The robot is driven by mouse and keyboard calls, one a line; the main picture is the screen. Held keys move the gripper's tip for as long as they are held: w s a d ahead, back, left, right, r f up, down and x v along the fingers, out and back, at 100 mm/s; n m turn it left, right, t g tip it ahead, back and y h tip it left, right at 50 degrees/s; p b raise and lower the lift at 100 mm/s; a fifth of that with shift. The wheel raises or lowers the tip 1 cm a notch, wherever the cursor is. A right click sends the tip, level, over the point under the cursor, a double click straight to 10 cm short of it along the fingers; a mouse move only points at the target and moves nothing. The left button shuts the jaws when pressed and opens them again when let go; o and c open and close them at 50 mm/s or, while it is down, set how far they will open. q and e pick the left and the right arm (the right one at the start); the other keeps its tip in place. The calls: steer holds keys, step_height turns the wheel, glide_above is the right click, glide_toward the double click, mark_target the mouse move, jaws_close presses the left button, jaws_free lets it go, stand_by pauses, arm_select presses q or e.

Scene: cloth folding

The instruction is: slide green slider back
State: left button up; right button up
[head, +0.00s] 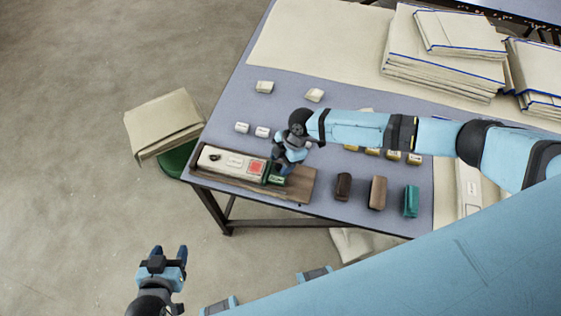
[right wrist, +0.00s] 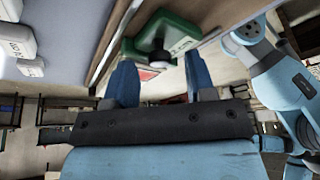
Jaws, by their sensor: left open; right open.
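The green slider (head: 276,180) sits on a wooden base (head: 300,188) near the table's front left edge, beside a beige and red block (head: 232,162). My right gripper (head: 284,168) is just above the slider and partly hides it. In the right wrist view, the green slider (right wrist: 183,33) with a dark knob lies ahead of my open right gripper (right wrist: 160,78). The knob appears between the two fingers; I cannot tell whether they touch it. My left gripper (head: 170,262) is open and empty, over the floor off the table.
Brown blocks (head: 377,193) and a teal block (head: 411,201) stand right of the base. Small white blocks (head: 262,132) lie behind it. Folded cloth stacks (head: 440,60) fill the back right. A green stool (head: 176,160) with folded cloth (head: 165,120) stands left of the table.

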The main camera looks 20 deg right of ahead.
steer(key=shift+a+f, duration=0.2)
steer(key=shift+f, duration=0.25)
jaws_close()
steer(key=s+d, duration=0.1)
steer(key=d, duration=0.1)
steer(key=s+d+p, duration=0.1)
steer(key=s+d, duration=0.2)
steer(key=d, duration=0.2)
steer(key=shift+s, duration=0.35)
